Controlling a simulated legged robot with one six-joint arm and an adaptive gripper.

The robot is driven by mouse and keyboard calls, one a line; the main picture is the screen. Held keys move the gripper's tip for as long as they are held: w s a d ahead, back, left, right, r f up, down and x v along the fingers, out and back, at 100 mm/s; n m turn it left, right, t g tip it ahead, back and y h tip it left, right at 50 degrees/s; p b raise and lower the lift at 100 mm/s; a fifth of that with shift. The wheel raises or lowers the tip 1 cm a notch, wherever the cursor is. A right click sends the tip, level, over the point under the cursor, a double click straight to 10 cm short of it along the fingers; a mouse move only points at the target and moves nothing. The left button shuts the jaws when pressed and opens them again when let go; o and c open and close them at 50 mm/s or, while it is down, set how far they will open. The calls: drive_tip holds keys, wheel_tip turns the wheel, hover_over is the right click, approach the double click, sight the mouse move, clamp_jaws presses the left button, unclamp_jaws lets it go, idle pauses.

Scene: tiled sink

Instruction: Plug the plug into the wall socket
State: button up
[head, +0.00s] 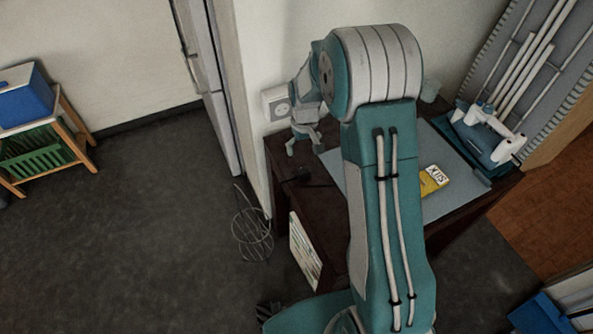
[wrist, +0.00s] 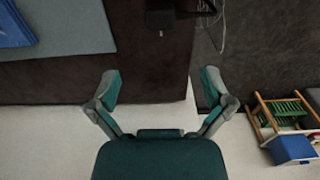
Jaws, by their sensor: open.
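A white wall socket (head: 277,103) is on the pale wall at the left corner of the desk in the head view. The black plug (head: 302,173) lies on the dark desk top near its left edge, with a dark cord beside it. In the wrist view the plug (wrist: 160,19) is at the top centre, beyond the fingertips. My gripper (head: 305,148) is open and empty, above the desk between the socket and the plug. In the wrist view its fingers (wrist: 160,80) are spread wide with nothing between them. The socket is not seen in the wrist view.
The dark desk (head: 283,200) carries a grey mat (head: 440,207), a yellow and white box (head: 433,180) and a teal and white device (head: 487,135). A wire basket (head: 252,235) stands on the floor left of the desk. A wooden rack (head: 45,145) stands far left.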

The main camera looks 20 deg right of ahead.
sight(303, 171)
drive_tip(key=shift+d, duration=0.9)
drive_tip(key=shift+s+f, duration=0.1)
drive_tip(key=shift+f, duration=0.3)
drive_tip(key=f, duration=0.1)
drive_tip(key=a+f, duration=0.1)
drive_tip(key=f, duration=0.2)
drive_tip(key=shift+a+f, duration=0.3)
drive_tip(key=shift+a, duration=0.1)
drive_tip(key=shift+f, duration=0.1)
drive_tip(key=shift+d, duration=0.55)
drive_tip(key=f, duration=0.3)
drive_tip(key=s+a+f, duration=0.1)
drive_tip(key=shift+a+f, duration=0.1)
drive_tip(key=shift+f, duration=0.5)
drive_tip(key=shift+d, duration=0.2)
